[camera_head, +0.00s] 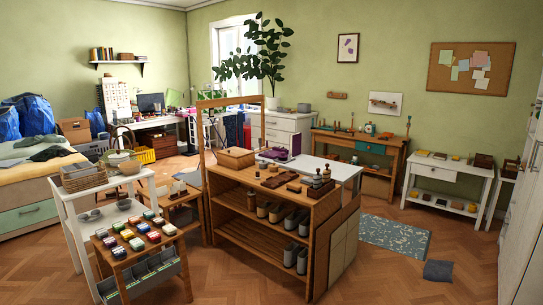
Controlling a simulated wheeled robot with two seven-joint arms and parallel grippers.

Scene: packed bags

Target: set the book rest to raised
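I cannot make out the book rest for certain at this distance. A small purple upright panel (295,143) stands on the white table (340,167) behind the wooden shelf unit, with a flat purple item (272,154) beside it. I cannot tell whether either belongs to a book rest. Neither of my grippers is in view.
A wooden shelf unit (262,232) holding shoes stands in the middle. A white trolley (70,225) and a small table of colourful packets (125,262) stand at left. A workbench (388,150) and a white side table (437,200) line the back. Floor at front right is mostly clear.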

